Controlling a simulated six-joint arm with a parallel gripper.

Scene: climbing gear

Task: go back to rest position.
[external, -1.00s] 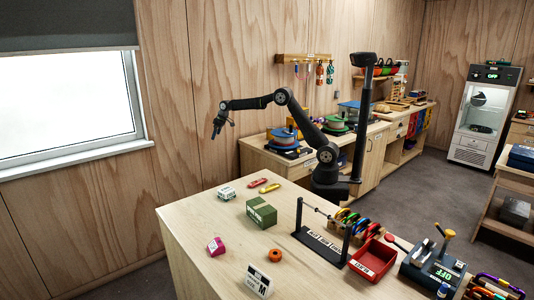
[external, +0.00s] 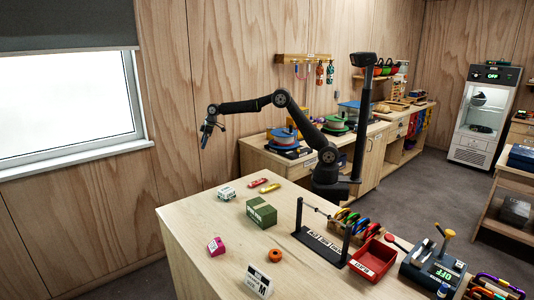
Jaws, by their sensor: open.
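My gripper (external: 207,140) hangs in the air at the upper left, beyond the far left edge of the workbench (external: 190,254). It points downward in front of the wooden wall, with its jaws open and nothing visible between them. My arm reaches out to the left from its base, with its forearm nearly level. The gripper is well above the bench top and touches nothing.
On the bench stand a green box (external: 261,212), a white box (external: 227,194), a pink item (external: 216,246), an orange ring (external: 274,255), a black rack (external: 322,242) and a red tray (external: 373,259). The wall window (external: 65,105) is left of the gripper.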

